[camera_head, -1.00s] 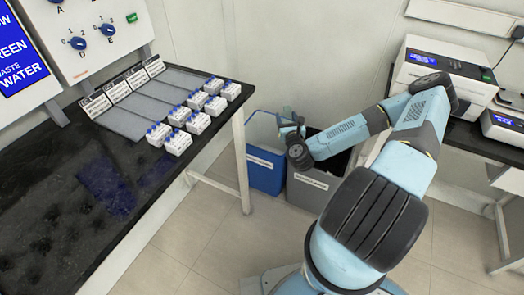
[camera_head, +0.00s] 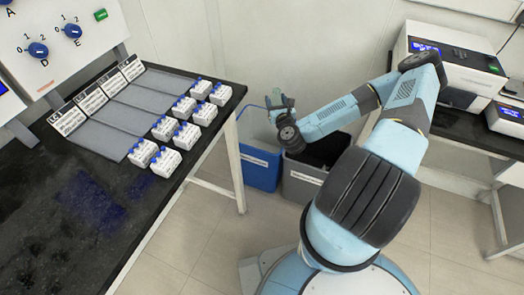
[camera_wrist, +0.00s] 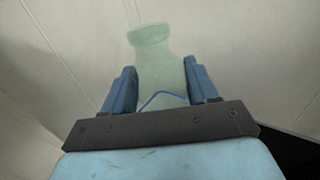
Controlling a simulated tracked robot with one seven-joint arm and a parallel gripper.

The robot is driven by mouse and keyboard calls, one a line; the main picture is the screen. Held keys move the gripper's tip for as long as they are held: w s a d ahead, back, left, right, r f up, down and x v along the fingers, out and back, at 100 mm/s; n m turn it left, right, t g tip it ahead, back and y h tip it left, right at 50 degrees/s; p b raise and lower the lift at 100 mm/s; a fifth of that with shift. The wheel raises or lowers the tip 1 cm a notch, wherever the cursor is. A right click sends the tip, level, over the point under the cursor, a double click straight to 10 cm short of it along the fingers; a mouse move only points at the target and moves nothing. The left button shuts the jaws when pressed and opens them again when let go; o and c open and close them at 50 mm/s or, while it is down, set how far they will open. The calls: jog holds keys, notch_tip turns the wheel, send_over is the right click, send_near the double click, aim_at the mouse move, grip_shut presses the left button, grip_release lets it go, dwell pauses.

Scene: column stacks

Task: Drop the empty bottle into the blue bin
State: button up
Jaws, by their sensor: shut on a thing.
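The bottle (camera_wrist: 155,60) is pale green and translucent. In the wrist view it sits between the two blue fingers of my gripper (camera_wrist: 160,88), with its flared end pointing away from the wrist. My gripper (camera_head: 280,102) is shut on it. In the head view my gripper is small and appears just above the blue bin (camera_head: 260,172), in front of the wall; the bottle is hard to make out there. The blue bin stands on the floor beside the table leg, with a white label on its front. A thin blue line crosses the bottle in the wrist view.
A grey bin (camera_head: 301,180) with a dark opening stands right of the blue bin, under my arm. A bench with white instruments (camera_head: 452,72) is at right.

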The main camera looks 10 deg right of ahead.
jog(key=w+f+h, duration=0.1)
jog(key=w+f, duration=0.7)
jog(key=f, duration=0.4)
jog(key=w+f+m, duration=0.1)
jog(key=w+f, duration=0.7)
jog(key=f, duration=0.4)
jog(key=shift+a+f+h, duration=0.15)
jog(key=shift+f+h, duration=0.15)
jog(key=shift+h, duration=0.1)
jog(key=o, duration=1.2)
jog(key=s, duration=0.4)
jog(key=s+a, duration=0.1)
jog(key=s, duration=0.8)
jog(key=shift+s+a+f, duration=0.1)
jog(key=shift+s+a, duration=0.15)
jog(key=shift+s, duration=0.05)
